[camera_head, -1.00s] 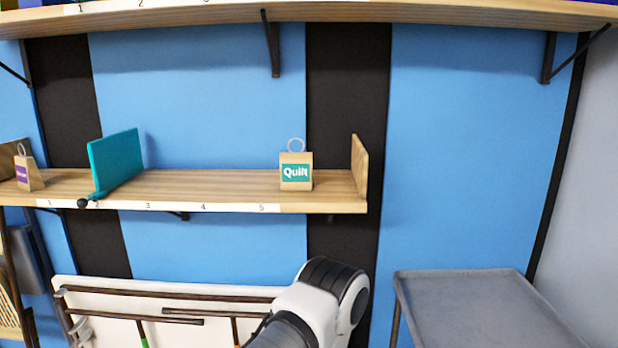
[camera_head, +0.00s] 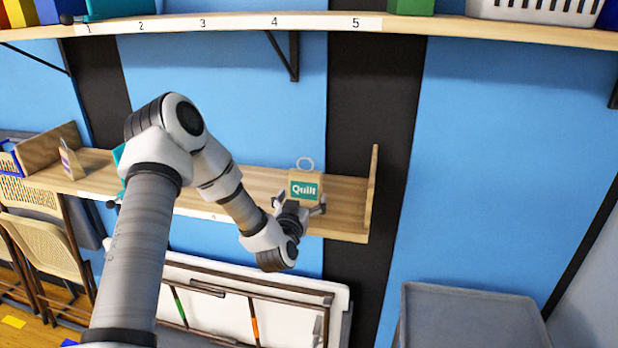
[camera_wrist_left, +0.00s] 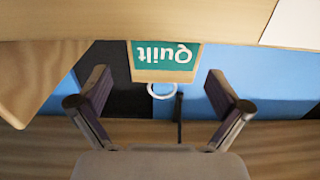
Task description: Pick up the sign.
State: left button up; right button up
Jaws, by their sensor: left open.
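The sign (camera_head: 305,186) is a small wooden block with a teal "Quilt" label and a pale ring on top. It stands upright near the right end of the lower wooden shelf. In the left wrist view the sign (camera_wrist_left: 163,64) appears upside down, ahead of and between the open fingers. My left gripper (camera_head: 301,206) is open just in front of the sign, and its fingers also show in the left wrist view (camera_wrist_left: 160,95). I cannot tell whether they touch the sign. My right gripper is not in view.
The lower shelf (camera_head: 258,181) has an upright end board (camera_head: 372,190) right of the sign. A purple-labelled sign (camera_head: 69,160) stands far left. An upper shelf (camera_head: 230,27) runs overhead. A grey cart (camera_head: 465,315) stands lower right. A folded table (camera_head: 240,300) leans below.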

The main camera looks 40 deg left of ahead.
aim_at(304, 187)
pick_arm(q)
jog(key=p+x, duration=0.1)
jog(key=x, duration=0.1)
jog(key=p+x, duration=0.1)
jog(key=x, duration=0.1)
jog(key=shift+s+a+r, duration=0.2)
jog(key=shift+a+r, duration=0.05)
jog(key=shift+a, duration=0.1)
jog(key=shift+w+a+p, duration=0.15)
jog(key=shift+w+p, duration=0.05)
jog(key=shift+p, duration=0.15)
jog(key=shift+w+f, duration=0.15)
jog(key=shift+w, duration=0.1)
jog(key=shift+w+f, duration=0.1)
jog(key=shift+c, duration=1.1)
jog(key=c, duration=0.8)
jog(key=shift+c, duration=0.5)
